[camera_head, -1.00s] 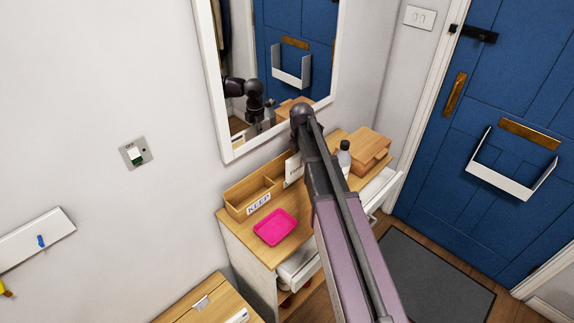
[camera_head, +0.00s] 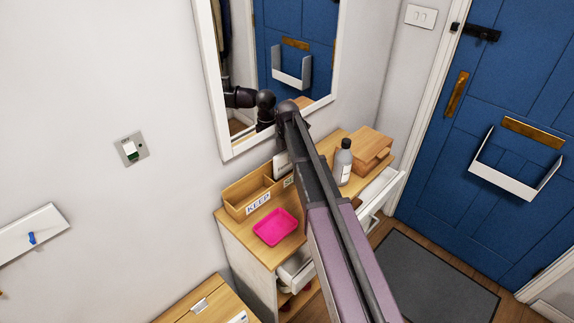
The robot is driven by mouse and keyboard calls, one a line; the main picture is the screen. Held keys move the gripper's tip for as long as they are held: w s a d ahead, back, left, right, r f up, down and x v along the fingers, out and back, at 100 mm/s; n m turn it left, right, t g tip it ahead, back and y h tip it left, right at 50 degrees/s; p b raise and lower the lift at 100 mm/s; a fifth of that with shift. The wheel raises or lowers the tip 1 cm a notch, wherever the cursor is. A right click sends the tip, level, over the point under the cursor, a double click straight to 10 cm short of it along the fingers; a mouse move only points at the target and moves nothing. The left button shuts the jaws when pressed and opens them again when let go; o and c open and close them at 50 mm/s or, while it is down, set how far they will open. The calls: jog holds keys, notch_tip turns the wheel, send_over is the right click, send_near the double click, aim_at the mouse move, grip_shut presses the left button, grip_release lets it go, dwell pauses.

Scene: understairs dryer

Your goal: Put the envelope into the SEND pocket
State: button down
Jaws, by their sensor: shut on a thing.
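A wooden organizer (camera_head: 236,194) stands at the back of the dresser top, against the wall under the mirror. Its left pocket bears a KEEP label (camera_head: 258,203). A second label (camera_head: 288,182) to the right is mostly covered by my arm, and I cannot read it fully. A pale upright piece with dark marks, which looks like the envelope (camera_head: 281,166), shows at the organizer's right end beside my arm. I cannot tell whether it is inside the pocket or above it. My gripper is hidden behind my arm.
A pink tray (camera_head: 275,227) lies on the dresser top (camera_head: 240,237). A grey bottle (camera_head: 343,162) and a wooden box (camera_head: 366,150) stand to the right of my arm. A white drawer (camera_head: 378,191) is open. The mirror (camera_head: 228,150) hangs close behind my arm.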

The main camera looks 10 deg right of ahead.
aim_at(287, 163)
jog(key=shift+f, duration=0.1)
notch_tip(287, 163, down, 4)
jog(key=b, duration=0.3)
jog(key=shift+r+b, duration=0.25)
jog(key=shift+b, duration=0.05)
jog(key=shift+w+a+f, duration=0.15)
jog(key=shift+f+b, duration=0.1)
jog(key=shift+b, duration=0.2)
jog(key=c, duration=0.9)
grip_release()
jog(key=shift+o, duration=0.2)
jog(key=shift+r, duration=0.25)
notch_tip(287, 163, up, 12)
jog(key=p, duration=1.2)
jog(key=shift+f, duration=0.1)
